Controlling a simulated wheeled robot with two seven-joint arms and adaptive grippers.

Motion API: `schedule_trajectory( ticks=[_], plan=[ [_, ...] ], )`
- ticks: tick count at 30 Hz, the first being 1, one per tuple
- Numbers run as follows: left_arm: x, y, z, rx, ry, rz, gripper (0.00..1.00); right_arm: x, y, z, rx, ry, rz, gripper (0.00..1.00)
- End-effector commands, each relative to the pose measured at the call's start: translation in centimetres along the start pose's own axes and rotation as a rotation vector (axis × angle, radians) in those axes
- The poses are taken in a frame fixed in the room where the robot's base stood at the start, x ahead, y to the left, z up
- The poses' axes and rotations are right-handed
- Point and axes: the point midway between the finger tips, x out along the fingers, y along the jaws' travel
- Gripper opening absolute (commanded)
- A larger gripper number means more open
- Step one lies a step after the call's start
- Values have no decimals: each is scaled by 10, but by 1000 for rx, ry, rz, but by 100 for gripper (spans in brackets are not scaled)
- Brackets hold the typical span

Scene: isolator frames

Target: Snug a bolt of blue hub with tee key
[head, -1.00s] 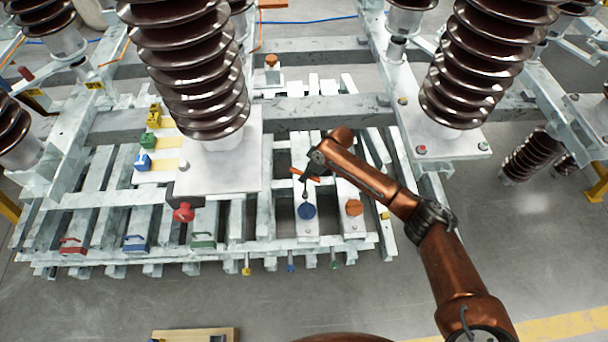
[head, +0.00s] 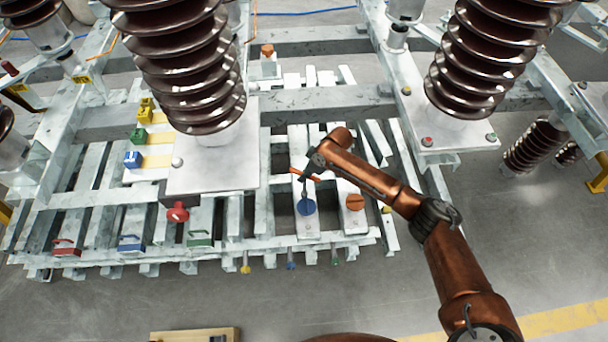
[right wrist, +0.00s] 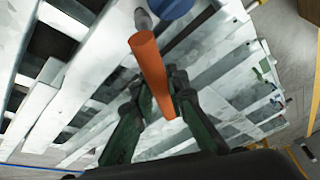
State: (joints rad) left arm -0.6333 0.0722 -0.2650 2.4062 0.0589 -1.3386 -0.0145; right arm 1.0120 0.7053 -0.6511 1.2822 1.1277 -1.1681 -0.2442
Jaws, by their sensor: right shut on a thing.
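The blue hub (head: 306,207) stands on a pale steel plate of the slatted frame, right of centre in the head view. Part of it shows at the top edge of the right wrist view (right wrist: 172,7). My right gripper (head: 308,173) is above it, shut on the orange handle of the tee key (right wrist: 150,68). The key's grey shaft points down toward the hub and overlaps its upper part in the head view. I cannot tell whether its tip sits on a bolt; the bolts are too small or hidden. My left gripper is out of view.
An orange hub (head: 354,202) stands close right of the blue one, and a red knob (head: 178,212) to the left. Large brown ribbed insulators (head: 185,65) rise behind. Blue (head: 133,159), green and yellow blocks sit at left. The floor in front is mostly clear.

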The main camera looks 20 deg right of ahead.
Motion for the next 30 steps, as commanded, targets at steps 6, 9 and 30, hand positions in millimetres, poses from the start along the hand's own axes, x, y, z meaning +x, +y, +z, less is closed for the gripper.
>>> schedule_trajectory(
  ticks=[6,9,30],
  plan=[
    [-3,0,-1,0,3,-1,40,-2,2,0,0,1,1,0],
    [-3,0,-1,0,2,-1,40,-1,2,1,0,1,0,0],
    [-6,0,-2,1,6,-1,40,0,1,1,0,1,0,0]
  ],
)
